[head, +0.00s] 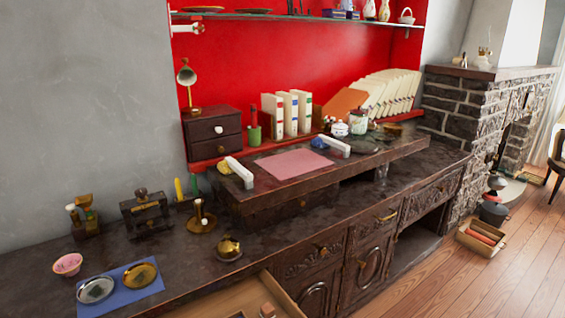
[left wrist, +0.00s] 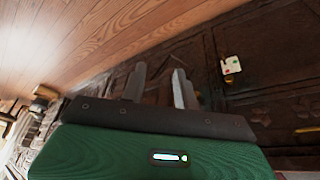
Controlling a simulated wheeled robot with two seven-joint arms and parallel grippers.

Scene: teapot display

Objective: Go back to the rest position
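My left gripper (left wrist: 160,86) shows only in the left wrist view. Its two grey fingers stand apart with nothing clearly held between them, pointing towards the carved dark wood and the floor. No gripper or arm of mine shows in the head view, and my right gripper is in neither view. In the head view a small brass pot (head: 229,249) stands on the dark counter (head: 185,262). A small white lidded pot (head: 339,130) stands at the back of the raised top.
A drawer (head: 285,298) is pulled out at the bottom of the head view. A blue mat (head: 150,292) holds a silver and a gold dish. A pink sheet (head: 291,164) lies on the raised top. An open box (head: 480,238) sits on the wooden floor (head: 500,285), which is otherwise largely clear.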

